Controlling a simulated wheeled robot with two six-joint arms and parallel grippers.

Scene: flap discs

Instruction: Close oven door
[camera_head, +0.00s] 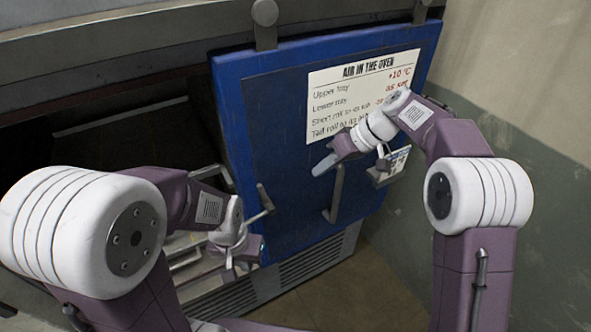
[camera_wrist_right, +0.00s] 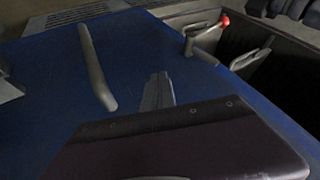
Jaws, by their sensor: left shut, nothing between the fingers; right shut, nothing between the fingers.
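The blue oven door (camera_head: 290,130) hangs by rollers from a rail, with the dark oven opening (camera_head: 110,135) exposed to its left. A grey bar handle (camera_head: 336,196) stands on the door's lower middle; it also shows in the right wrist view (camera_wrist_right: 97,70). My right gripper (camera_head: 323,165) is shut and empty in front of the door, just above and left of this handle. In the right wrist view its fingers (camera_wrist_right: 159,88) are together, beside the bar; contact cannot be told. My left gripper (camera_head: 231,258) is shut and empty near the door's lower left edge, partly hidden by my arm.
A smaller bent handle (camera_head: 264,201) is at the door's left edge. A red-tipped lever (camera_wrist_right: 224,20) shows in the right wrist view. A paper sign (camera_head: 352,92) is on the door. A wall (camera_head: 530,90) stands close on the right. A vented panel (camera_head: 310,262) is below.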

